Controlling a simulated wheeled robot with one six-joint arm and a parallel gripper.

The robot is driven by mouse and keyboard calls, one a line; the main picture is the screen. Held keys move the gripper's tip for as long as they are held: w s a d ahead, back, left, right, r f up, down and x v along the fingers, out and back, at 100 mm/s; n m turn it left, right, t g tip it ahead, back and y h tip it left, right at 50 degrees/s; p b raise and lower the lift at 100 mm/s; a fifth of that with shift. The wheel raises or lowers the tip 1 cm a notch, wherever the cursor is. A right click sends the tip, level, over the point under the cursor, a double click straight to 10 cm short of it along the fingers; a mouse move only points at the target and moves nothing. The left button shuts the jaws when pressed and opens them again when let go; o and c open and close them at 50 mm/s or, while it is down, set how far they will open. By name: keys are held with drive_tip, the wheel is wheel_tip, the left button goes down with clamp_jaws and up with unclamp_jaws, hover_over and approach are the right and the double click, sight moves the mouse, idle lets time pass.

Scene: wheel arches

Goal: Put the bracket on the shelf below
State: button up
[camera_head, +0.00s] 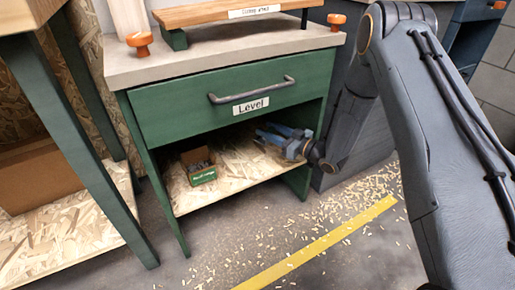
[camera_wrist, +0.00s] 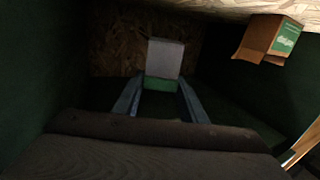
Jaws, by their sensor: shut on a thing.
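My gripper (camera_head: 283,137) reaches in from the right under the bench, at the right part of the lower shelf (camera_head: 236,180). In the wrist view its two blue fingers (camera_wrist: 161,100) are shut on the bracket (camera_wrist: 165,57), which shows a pale grey face and a green lower part. The bracket is dim there, and I cannot tell if it touches the shelf. In the head view the bracket cannot be made out past my gripper and the shadow.
An open cardboard box (camera_head: 198,166) with a green label and small parts stands on the shelf's left. It also shows in the wrist view (camera_wrist: 268,38). A green drawer (camera_head: 190,110) marked "Level" hangs above. The bench's green legs bound the opening. The shelf front middle is clear.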

sight(267, 142)
drive_tip(key=f, duration=0.2)
drive_tip(key=f+b, duration=0.1)
drive_tip(key=shift+a+f, duration=0.2)
drive_tip(key=shift+a, duration=0.05)
drive_tip(key=shift+f+b, duration=0.95)
drive_tip(key=shift+f, duration=0.95)
drive_tip(key=shift+f, duration=0.15)
drive_tip(key=o, duration=1.2)
drive_tip(key=shift+r, duration=0.2)
drive_tip(key=p+v, duration=0.4)
drive_tip(key=v, duration=0.8)
drive_tip(key=shift+p, duration=0.4)
